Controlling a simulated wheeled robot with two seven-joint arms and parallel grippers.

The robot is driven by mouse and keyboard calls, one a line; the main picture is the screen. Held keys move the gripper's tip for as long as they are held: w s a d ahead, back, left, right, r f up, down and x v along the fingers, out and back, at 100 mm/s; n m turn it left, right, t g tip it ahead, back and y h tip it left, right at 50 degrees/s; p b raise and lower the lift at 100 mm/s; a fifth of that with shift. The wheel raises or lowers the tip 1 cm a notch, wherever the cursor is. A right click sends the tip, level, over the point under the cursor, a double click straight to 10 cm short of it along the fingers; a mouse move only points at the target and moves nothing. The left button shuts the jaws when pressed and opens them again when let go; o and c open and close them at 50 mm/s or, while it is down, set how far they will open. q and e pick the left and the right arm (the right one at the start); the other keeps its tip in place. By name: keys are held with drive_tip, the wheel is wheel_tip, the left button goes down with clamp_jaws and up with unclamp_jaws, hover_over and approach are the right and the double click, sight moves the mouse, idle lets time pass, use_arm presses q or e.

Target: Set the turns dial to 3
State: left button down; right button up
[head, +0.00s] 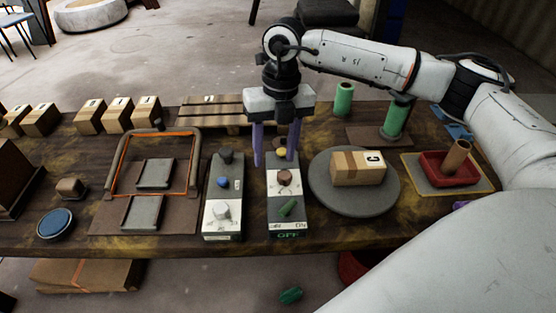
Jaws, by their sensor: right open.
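Two narrow control panels stand side by side in the middle of the table. The left panel (211,232) carries a white dial (221,210), a blue knob (223,183) and a dark knob (226,156). The lettering is too small to tell which is the turns dial. My right gripper (275,157) points down, open and empty, its purple fingers around the right panel's far end. My left gripper is out of view.
A round grey plate (327,198) with a cardboard box (358,168) stands close right of the panels. A frame with an orange-lined handle (112,168) stands left. A wooden pallet (207,121) and green cylinders (395,119) are behind. A red tray (433,172) is far right.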

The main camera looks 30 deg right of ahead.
sight(284, 174)
drive_tip(key=shift+m+h, duration=0.3)
drive_tip(key=shift+h, duration=0.3)
drive_tip(key=d+f, duration=0.1)
drive_tip(key=f, duration=0.2)
drive_tip(key=d+f, duration=0.1)
drive_tip(key=f, duration=0.2)
drive_tip(key=d+f, duration=0.1)
drive_tip(key=f, duration=0.1)
drive_tip(key=shift+w+d+f+p, duration=0.15)
drive_tip(key=shift+w+f+p, duration=0.2)
drive_tip(key=shift+w+f, duration=0.05)
drive_tip(key=shift+c, duration=0.5)
drive_tip(key=c, duration=0.9)
drive_tip(key=shift+c, duration=0.2)
